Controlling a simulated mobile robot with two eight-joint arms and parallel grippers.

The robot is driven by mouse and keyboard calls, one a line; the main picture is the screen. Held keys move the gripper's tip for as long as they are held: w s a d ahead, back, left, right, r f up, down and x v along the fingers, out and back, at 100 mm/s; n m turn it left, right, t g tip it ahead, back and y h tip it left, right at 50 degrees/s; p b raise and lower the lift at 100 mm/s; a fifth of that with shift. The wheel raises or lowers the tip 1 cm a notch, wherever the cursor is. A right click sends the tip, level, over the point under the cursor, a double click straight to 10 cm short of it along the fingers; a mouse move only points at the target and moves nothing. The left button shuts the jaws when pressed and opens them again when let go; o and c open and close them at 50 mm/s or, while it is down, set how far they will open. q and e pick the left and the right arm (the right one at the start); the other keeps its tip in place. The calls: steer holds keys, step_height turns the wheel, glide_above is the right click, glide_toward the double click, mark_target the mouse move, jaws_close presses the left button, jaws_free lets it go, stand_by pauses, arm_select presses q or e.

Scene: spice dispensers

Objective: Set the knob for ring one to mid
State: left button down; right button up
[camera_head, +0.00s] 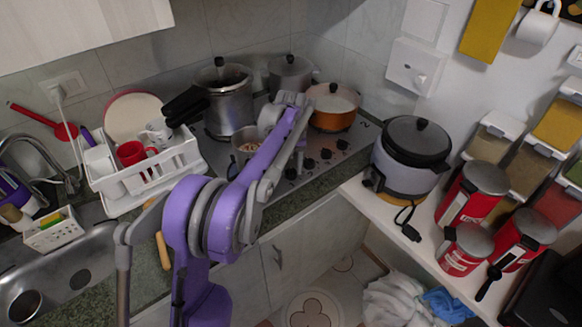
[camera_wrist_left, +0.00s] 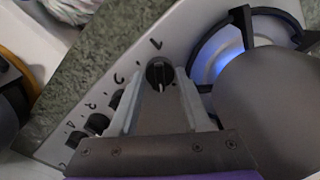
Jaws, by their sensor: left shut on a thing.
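The ring one knob (camera_wrist_left: 158,72) is black and round, with a pale mark pointing toward the bottom of the wrist view. It sits below the label 1 on the stove panel (camera_wrist_left: 190,25). My left gripper (camera_wrist_left: 162,80) is shut on this knob, with a grey finger on either side of it. A blue flame (camera_wrist_left: 232,62) burns at the ring to the right of the knob. In the head view my purple left arm reaches over the stove, and its fingertips are hard to make out there. My right gripper does not show.
Other black knobs (camera_wrist_left: 97,124) line the panel beside my fingers. A dark rounded pot (camera_wrist_left: 270,95) stands close to my gripper's right. The stove holds a pressure cooker (camera_head: 228,100) and an orange pot (camera_head: 333,106). A dish rack (camera_head: 190,157) stands left; a rice cooker (camera_head: 408,165) right.

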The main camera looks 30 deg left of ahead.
mark_target(291, 170)
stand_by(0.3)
arm_select(q)
steer(key=shift+c, duration=1.8)
jaws_free()
steer(key=shift+r, duration=0.1)
step_height(291, 170, up, 11)
steer(key=shift+f+p, duration=0.2)
steer(key=shift+p, duration=0.15)
